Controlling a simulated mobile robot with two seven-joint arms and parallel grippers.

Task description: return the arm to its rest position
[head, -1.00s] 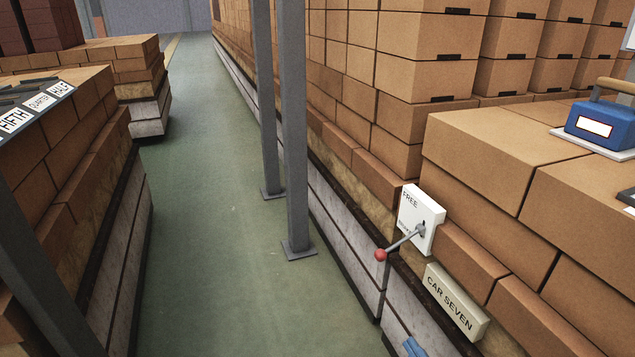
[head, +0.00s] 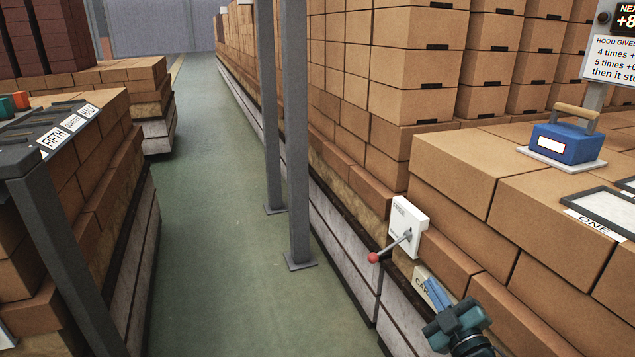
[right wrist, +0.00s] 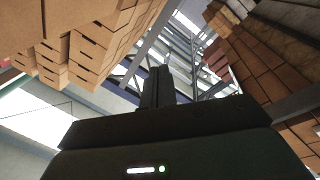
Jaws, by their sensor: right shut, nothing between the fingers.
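My right gripper (head: 437,294) shows at the lower right of the head view, with blue fingers closed together and nothing between them. It is in front of the brick wall and covers part of the sign that reads "CAR" (head: 421,281). A white plate with a lever (head: 408,226) is on the wall just above it, and the lever's red knob (head: 373,257) is apart from the gripper. In the right wrist view the dark fingers (right wrist: 157,88) are together and point toward brick stacks and roof beams. My left gripper is not in view.
A blue block with a wooden handle (head: 566,141) stands on the right stack beside a frame labelled "ONE" (head: 590,222). Grey posts (head: 297,130) stand by the aisle. The green aisle floor (head: 215,260) is clear.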

